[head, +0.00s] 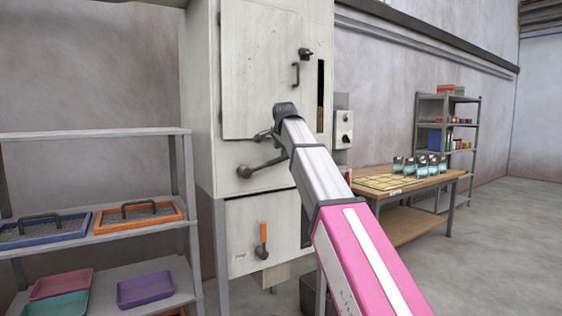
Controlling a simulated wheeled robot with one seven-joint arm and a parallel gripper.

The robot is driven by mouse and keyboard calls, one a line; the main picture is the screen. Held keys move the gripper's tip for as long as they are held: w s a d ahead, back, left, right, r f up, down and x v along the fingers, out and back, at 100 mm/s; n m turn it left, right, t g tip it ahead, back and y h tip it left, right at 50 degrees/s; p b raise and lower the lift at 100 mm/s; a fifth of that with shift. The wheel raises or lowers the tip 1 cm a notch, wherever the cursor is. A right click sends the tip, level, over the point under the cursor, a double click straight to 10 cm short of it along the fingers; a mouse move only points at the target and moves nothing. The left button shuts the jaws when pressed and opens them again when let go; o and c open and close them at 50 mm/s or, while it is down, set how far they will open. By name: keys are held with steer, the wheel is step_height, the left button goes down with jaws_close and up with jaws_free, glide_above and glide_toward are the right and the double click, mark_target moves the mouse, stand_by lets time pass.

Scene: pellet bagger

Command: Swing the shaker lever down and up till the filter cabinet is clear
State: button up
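The filter cabinet (262,75) is a tall pale cabinet in the middle of the head view, with its upper door shut. A grey lever (262,165) on its front, which looks like the shaker lever, runs from a round hub at left, slightly upward to the right. Its far end goes behind my arm. My gripper (263,136) is a small dark shape at the cabinet front, above the lever in the picture. Its fingers are too small and partly hidden to tell open from shut, or whether they touch the lever. A narrow dark slot (320,85) is brown in its lower part.
An orange-handled lever (263,240) is on the lower panel. A shelf (95,135) with trays stands at left. Open floor lies at far right.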

mark_target(281, 160)
steer(key=x, duration=0.7)
steer(key=shift+c, duration=0.3)
jaws_close()
